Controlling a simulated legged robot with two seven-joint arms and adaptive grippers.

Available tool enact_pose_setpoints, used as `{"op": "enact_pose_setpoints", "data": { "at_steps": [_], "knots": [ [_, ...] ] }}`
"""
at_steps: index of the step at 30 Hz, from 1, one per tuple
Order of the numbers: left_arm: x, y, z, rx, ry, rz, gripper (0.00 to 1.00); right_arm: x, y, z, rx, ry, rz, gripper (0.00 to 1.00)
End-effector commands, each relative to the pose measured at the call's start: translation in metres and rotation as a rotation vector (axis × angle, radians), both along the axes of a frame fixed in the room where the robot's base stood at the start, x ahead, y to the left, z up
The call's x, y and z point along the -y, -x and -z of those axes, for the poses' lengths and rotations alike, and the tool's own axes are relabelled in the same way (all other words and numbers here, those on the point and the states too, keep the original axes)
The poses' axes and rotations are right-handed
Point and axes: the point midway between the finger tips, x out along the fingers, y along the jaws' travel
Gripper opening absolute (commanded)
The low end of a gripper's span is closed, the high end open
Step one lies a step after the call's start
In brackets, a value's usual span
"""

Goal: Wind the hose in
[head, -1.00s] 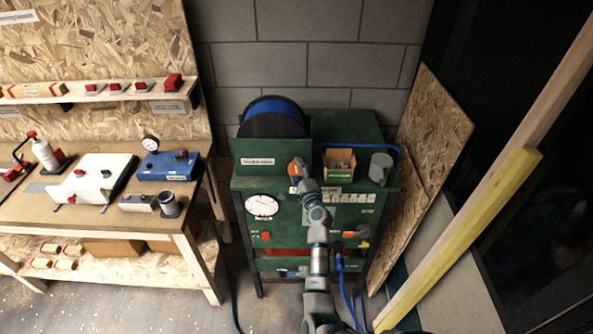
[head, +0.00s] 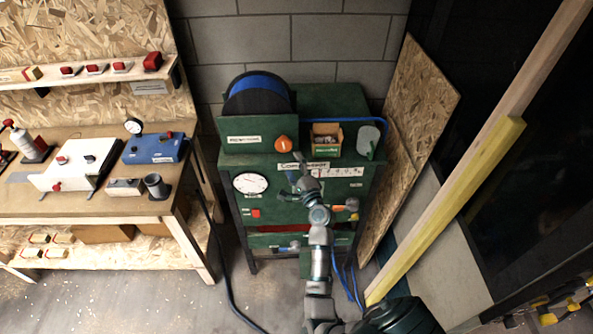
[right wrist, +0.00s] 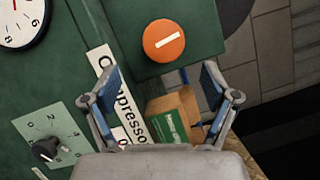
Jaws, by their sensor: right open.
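A hose reel (head: 258,96), a black drum with a blue hose wound on it, stands at the back left of the green cabinet (head: 335,100). An orange round knob (head: 283,144) sits on the green panel below the reel. In the right wrist view the knob (right wrist: 164,40) carries a white bar. My right gripper (head: 302,172) is open and empty, just below and right of the knob, not touching it. In the right wrist view its fingers (right wrist: 160,76) are spread, with the knob beyond their tips. My left gripper is not in view.
A cardboard box (head: 325,141) and a grey-green cup (head: 368,140) stand on the cabinet's right side. A gauge (head: 250,183) is on its front. Blue hose (head: 345,275) hangs below. A workbench (head: 100,202) is at left; boards lean at right.

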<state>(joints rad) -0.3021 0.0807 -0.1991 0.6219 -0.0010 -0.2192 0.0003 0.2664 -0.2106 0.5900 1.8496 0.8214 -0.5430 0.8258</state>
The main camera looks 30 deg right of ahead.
Motion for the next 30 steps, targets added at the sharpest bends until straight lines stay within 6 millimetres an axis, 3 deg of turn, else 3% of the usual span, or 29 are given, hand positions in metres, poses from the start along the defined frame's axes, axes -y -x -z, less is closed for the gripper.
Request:
{"op": "enact_pose_setpoints", "data": {
  "at_steps": [7,24,27,29,30],
  "knots": [
    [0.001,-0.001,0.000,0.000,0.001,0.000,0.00,-0.005,0.026,0.004,-0.001,0.000,0.000,0.86],
    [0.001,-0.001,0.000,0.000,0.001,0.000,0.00,-0.005,0.027,0.005,-0.003,0.002,-0.001,0.86],
    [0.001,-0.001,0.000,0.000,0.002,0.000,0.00,-0.011,0.022,0.022,-0.043,0.024,-0.011,0.86],
    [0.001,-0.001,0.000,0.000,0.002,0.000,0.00,-0.019,0.017,0.046,-0.099,0.061,-0.026,0.86],
    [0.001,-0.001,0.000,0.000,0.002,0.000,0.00,-0.027,0.014,0.068,-0.148,0.095,-0.039,0.86]
  ]
}}
